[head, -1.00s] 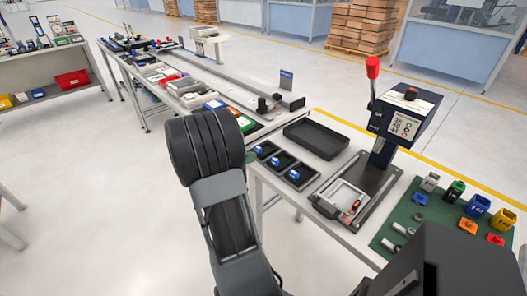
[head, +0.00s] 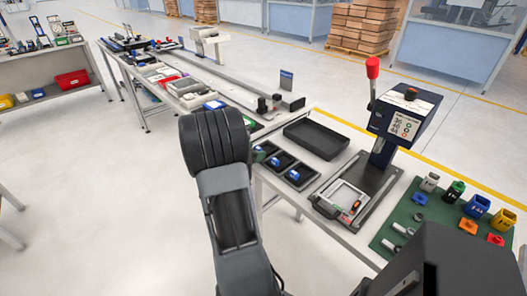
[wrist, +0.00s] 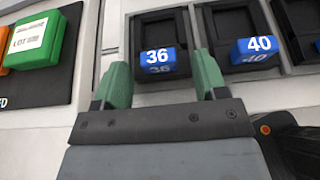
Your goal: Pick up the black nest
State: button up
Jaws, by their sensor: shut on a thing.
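The black nest (wrist: 160,24) with a blue "36" tag is upright in the wrist view, a dark open-topped pocket. My gripper (wrist: 162,80) has its green fingers on the nest's left and right sides, shut on it. A second black nest (wrist: 224,20) with a blue "40" tag stands close to the right. In the head view a row of black nests (head: 305,184) sits at the near edge of the bench, partly hidden by my arm. My fingers are mostly hidden there.
An empty black tray (head: 316,139) lies behind the nests. A press with a red lever (head: 405,115) and a white-framed fixture (head: 345,200) stand to the right. A green block (wrist: 36,38) lies on a black board at left in the wrist view.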

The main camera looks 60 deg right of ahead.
jog(key=shift+c, duration=0.6)
jog(key=shift+r, duration=0.1)
